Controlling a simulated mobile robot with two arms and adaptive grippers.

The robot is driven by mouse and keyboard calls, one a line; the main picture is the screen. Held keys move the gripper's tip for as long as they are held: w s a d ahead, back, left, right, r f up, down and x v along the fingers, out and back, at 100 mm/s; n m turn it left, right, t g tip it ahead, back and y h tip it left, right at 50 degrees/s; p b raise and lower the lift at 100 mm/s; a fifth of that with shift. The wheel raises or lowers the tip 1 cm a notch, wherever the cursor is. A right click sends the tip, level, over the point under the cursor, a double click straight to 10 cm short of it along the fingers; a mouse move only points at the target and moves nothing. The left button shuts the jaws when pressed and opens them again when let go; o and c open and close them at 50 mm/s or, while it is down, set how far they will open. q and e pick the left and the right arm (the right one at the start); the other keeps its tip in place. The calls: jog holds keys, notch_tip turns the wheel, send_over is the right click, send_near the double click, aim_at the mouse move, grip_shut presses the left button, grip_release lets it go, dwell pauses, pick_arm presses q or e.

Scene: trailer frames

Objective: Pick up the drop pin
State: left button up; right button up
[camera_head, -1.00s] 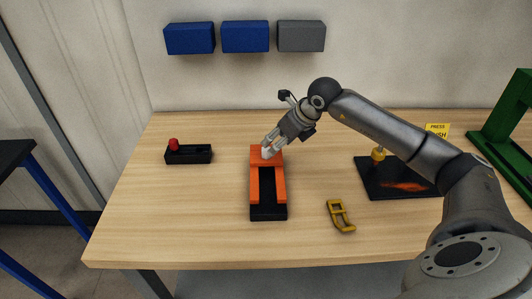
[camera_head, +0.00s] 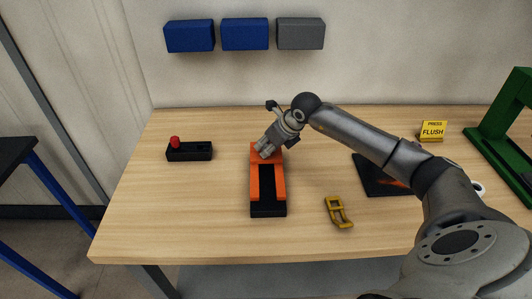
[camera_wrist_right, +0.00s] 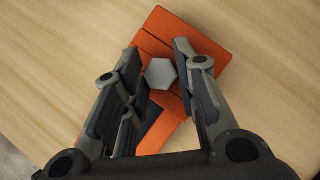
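A grey hexagonal head (camera_wrist_right: 160,73), which looks like the drop pin, sits on the orange part of an orange and black fixture (camera_head: 254,188); this fixture also shows in the right wrist view (camera_wrist_right: 165,22). My right gripper (camera_head: 264,153) is over the fixture's far end. In the right wrist view my right gripper (camera_wrist_right: 158,62) has its fingers apart, one on each side of the hexagonal head, with a narrow gap visible. In the head view the fingers hide the head. My left gripper is not in view.
A black block with a red knob (camera_head: 174,142) stands to the left. A yellow bracket (camera_head: 338,212) lies to the right. A black plate (camera_head: 369,181) is partly behind my arm. A yellow sign (camera_head: 433,131) and green frame (camera_head: 494,127) stand farther right.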

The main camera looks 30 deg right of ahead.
jog(key=shift+c, duration=1.4)
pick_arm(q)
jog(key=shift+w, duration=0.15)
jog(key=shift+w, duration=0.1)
pick_arm(e)
jog(key=shift+r, duration=0.1)
